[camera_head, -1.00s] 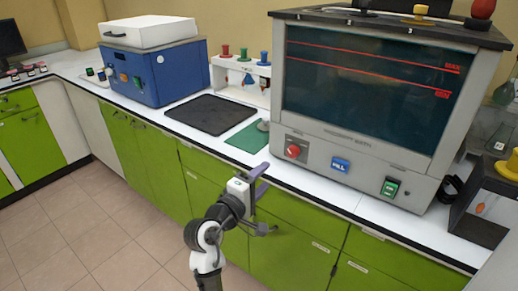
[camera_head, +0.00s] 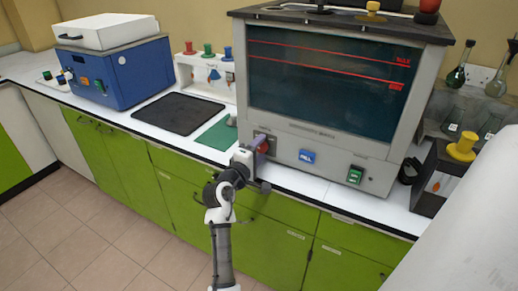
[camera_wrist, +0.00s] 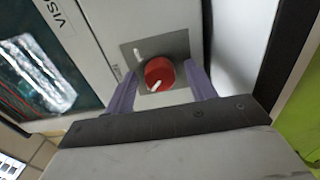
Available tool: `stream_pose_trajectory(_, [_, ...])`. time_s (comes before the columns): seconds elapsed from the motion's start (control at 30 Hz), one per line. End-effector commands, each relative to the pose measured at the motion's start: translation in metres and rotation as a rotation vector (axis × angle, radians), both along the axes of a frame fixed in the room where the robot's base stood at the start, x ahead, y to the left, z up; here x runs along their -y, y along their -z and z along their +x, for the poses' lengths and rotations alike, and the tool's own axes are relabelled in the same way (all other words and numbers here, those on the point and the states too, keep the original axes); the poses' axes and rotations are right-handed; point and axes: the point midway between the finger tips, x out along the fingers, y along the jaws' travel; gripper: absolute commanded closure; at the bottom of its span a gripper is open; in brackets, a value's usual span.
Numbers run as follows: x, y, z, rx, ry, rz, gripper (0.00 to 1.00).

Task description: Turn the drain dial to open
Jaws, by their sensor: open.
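The red drain dial (camera_wrist: 160,74) sits on a grey plate on the front of the viscosity bath (camera_head: 325,85). In the wrist view it lies between the two purple fingers of my gripper (camera_wrist: 162,88), with a gap on each side. A white pointer mark shows on the dial, and another white mark is on the plate beside it. In the head view my gripper (camera_head: 262,150) is at the bath's lower left and partly covers the dial (camera_head: 263,145). My gripper is open.
A blue FILL button (camera_head: 307,156) and a green switch (camera_head: 355,175) are to the right of the dial. A green mat (camera_head: 216,134) and a black mat (camera_head: 178,114) lie on the counter to the left. Drawer handles stick out below the counter.

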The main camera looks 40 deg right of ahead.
Motion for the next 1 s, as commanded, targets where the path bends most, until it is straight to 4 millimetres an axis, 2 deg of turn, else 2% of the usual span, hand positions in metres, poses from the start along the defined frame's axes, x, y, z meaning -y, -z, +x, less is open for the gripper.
stream_pose_trajectory(0.23, [0.0005, 0.0002, 0.0004, 0.000, 0.000, 0.000, 0.44])
stream_pose_trajectory(0.57, [0.0002, 0.0003, 0.0004, 0.000, -0.001, 0.000, 0.88])
stream_pose_trajectory(1.0, [-0.0003, 0.0029, 0.0011, 0.094, -0.001, 0.038, 0.89])
